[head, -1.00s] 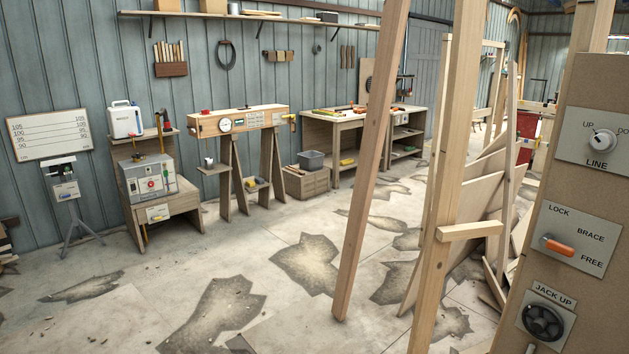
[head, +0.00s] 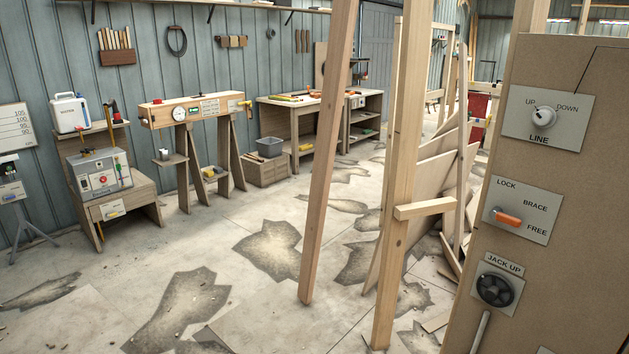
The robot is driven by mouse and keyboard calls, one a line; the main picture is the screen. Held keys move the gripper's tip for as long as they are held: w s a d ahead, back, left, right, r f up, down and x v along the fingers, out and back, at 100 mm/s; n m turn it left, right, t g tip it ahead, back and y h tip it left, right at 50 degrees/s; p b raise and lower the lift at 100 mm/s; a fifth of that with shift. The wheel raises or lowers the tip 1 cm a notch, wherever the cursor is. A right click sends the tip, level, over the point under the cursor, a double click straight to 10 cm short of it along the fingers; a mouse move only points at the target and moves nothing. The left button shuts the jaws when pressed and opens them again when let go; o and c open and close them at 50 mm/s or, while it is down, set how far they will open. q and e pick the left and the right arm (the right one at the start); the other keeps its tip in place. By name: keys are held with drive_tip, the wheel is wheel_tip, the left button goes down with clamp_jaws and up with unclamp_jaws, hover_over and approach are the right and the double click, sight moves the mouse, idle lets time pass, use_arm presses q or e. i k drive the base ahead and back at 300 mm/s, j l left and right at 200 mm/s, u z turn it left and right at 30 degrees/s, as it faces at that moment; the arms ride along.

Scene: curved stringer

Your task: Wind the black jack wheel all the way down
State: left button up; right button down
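The black jack wheel (head: 495,290) is a small dark round handwheel on a grey plate labelled JACK UP (head: 505,264). It sits low on the brown panel (head: 570,200) at the right of the head view. A light-coloured rod (head: 480,332) slants down below the plate. Neither of my grippers shows in the view, and nothing touches the wheel.
Above the wheel are an orange lever (head: 507,218) on a LOCK, BRACE, FREE plate and a white LINE knob (head: 543,117). Wooden posts (head: 401,180) and leaning boards stand left of the panel. Benches line the far wall; broken floor patches (head: 270,248) lie between.

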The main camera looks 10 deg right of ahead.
sight(494, 289)
drive_tip(key=z, duration=1.3)
